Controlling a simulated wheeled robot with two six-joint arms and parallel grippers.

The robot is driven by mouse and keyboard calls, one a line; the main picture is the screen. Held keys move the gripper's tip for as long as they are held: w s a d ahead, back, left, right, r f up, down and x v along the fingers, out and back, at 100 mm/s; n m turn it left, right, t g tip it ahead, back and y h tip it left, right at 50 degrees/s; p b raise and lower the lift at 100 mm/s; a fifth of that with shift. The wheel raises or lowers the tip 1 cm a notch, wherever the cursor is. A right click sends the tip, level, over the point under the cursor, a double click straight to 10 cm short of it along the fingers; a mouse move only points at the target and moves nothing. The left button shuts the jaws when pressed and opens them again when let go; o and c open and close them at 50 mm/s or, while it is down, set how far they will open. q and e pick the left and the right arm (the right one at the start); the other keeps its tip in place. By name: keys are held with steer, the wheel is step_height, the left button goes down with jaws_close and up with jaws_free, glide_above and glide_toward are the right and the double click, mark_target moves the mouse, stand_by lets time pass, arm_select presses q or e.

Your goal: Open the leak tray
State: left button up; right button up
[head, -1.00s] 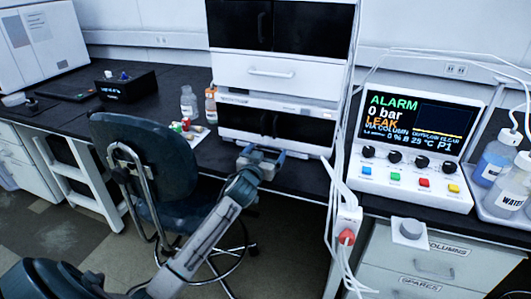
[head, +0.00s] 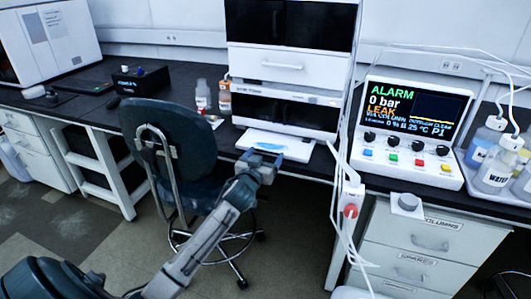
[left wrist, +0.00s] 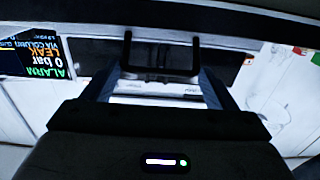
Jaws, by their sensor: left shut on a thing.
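The leak tray (head: 262,136) is a white shelf sticking out from the bottom of the white instrument stack. In the left wrist view a dark bracket-shaped handle (left wrist: 161,74) lies between the two fingers. My right gripper is not in view.
A controller (head: 412,130) showing ALARM and LEAK stands right of the stack. An office chair (head: 170,145) is close left of my arm. Bottles (head: 203,97) stand left of the stack. White cables and a power strip (head: 350,200) hang at the right.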

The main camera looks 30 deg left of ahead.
arm_select(q)
steer(key=shift+s+d+r, duration=0.1)
steer(key=shift+s+d, duration=0.1)
steer(key=shift+s, duration=0.3)
steer(key=o, duration=1)
steer(key=shift+c, duration=0.2)
steer(key=shift+o, duration=0.9)
steer(key=shift+d, duration=0.1)
steer(key=shift+w, duration=0.1)
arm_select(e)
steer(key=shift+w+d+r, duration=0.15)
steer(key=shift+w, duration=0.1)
